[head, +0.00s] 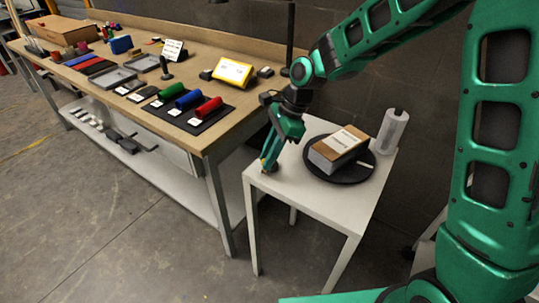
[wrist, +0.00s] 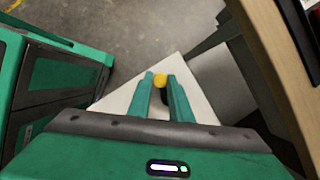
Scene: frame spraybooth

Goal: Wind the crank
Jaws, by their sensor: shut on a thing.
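A small yellow knob (wrist: 160,80), which looks like the crank's handle, sits between the fingertips of my gripper (wrist: 161,77) in the wrist view. A dark part shows just below the knob. My gripper (head: 268,165) points down at the left front corner of the small white table (head: 292,190) in the head view, and its fingers are shut on the knob. The fingers hide most of the crank in the head view, so its arm and angle cannot be told.
A black round plate (head: 369,174) on the white table carries a brown and white box (head: 338,149). A pale roll (head: 391,131) stands behind it at the right. A long workbench (head: 215,132) with colored rolls and trays lies to the left. The floor in front is clear.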

